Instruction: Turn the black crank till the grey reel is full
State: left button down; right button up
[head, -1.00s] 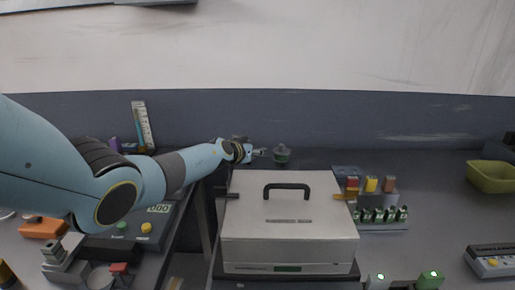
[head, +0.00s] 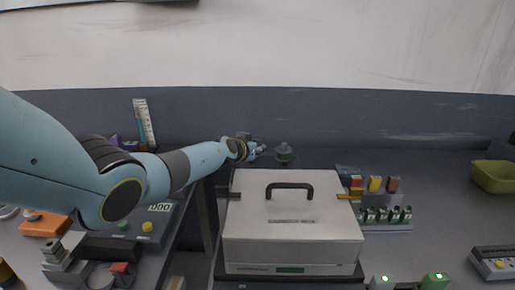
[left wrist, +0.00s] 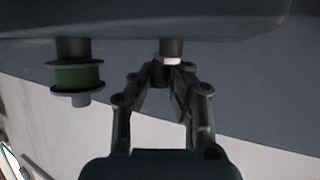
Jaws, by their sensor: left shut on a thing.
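The grey reel (head: 283,152) stands behind the white box, with green winding on it. In the left wrist view the reel (left wrist: 75,78) shows grey flanges and a green band between them; I cannot tell how full it is. My left gripper (head: 261,149) is just left of the reel. In the left wrist view its fingers (left wrist: 163,76) are shut on the dark handle of the black crank (left wrist: 172,48), beside the reel. The fingers hide part of the handle. My right gripper is not in view.
A white box (head: 290,240) with a black handle stands in front of the reel. A yellow-green bin (head: 494,177) is at far right. The left table (head: 30,265) holds small items.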

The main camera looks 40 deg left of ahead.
aim_at(260, 166)
pick_arm(q)
jog(key=shift+f, duration=0.1)
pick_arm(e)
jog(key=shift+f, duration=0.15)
